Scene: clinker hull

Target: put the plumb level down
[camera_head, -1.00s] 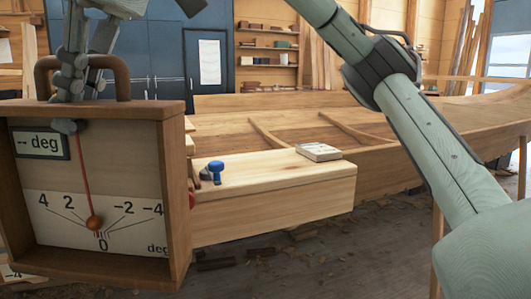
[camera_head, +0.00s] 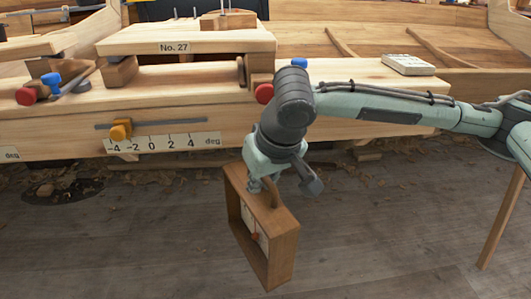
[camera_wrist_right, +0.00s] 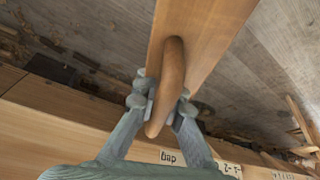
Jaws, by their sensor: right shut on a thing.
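The plumb level (camera_head: 283,252) is an open-fronted wooden box with a curved brown handle on top. It hangs in front of the workbench, over the grey floor, slightly tilted in the head view. Its dial face shows only as a narrow slanted strip. My right gripper (camera_head: 264,186) is at the handle on top of the level. In the right wrist view the gripper (camera_wrist_right: 161,103) is shut on the brown handle (camera_wrist_right: 172,75), its fingers on either side. The level's wooden top (camera_wrist_right: 205,30) shows beyond. My left gripper is not in view.
The workbench (camera_head: 210,100) runs behind the level. It carries a raised plank marked "No. 27" (camera_head: 185,38), red and blue knobs, a white-topped block (camera_head: 408,64) and a degree scale (camera_head: 165,143) with an orange slider (camera_head: 121,129). The floor in front is mostly clear, with wood shavings.

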